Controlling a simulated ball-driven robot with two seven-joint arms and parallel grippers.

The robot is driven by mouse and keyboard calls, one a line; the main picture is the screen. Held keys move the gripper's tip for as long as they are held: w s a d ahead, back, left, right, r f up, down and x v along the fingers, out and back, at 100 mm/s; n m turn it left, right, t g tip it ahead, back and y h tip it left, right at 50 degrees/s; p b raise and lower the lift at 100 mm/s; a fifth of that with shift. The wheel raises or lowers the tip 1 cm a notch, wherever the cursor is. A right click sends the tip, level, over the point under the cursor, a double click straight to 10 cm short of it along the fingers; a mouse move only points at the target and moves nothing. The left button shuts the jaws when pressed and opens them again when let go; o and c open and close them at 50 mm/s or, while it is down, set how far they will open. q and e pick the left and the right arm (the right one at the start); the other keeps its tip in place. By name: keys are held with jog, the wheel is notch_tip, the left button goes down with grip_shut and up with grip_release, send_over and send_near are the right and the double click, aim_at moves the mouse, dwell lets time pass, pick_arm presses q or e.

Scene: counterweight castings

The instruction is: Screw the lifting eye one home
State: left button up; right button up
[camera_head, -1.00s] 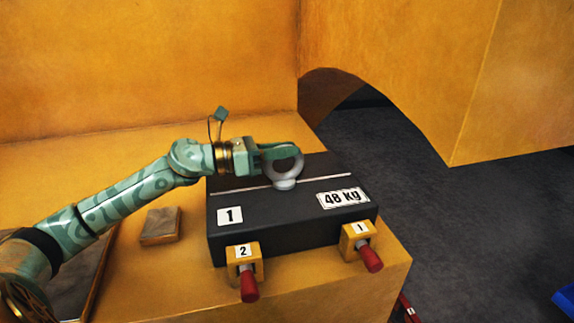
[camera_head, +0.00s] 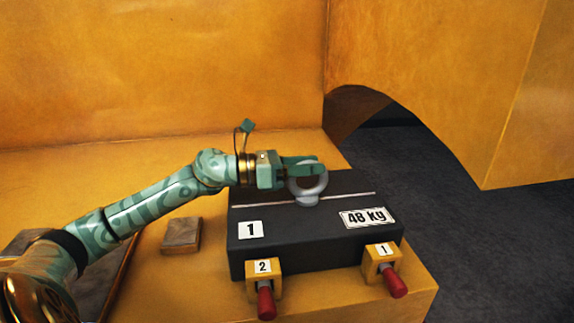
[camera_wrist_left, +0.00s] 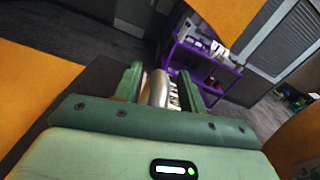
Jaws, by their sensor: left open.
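The lifting eye (camera_head: 309,190) is a grey metal ring standing upright on top of the dark casting (camera_head: 300,230), which carries a "1" label and a "48 Kg" plate. In the head view my left gripper (camera_head: 303,166) reaches in from the left at the ring's upper part. In the left wrist view the lifting eye (camera_wrist_left: 157,88) stands between the two green fingers (camera_wrist_left: 160,85) of the open gripper. The foot of the eye meets the casting's top; how far its thread is in is hidden. My right gripper is not in view.
Two yellow blocks with red handles, labelled 2 (camera_head: 264,279) and 1 (camera_head: 382,262), sit at the casting's front. A small brown block (camera_head: 181,236) lies left of it. A yellow wall rises behind. A purple cart (camera_wrist_left: 208,66) stands beyond in the wrist view.

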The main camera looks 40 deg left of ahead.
pick_arm(q)
jog(key=p+v, duration=0.3)
jog(key=v, duration=1.3)
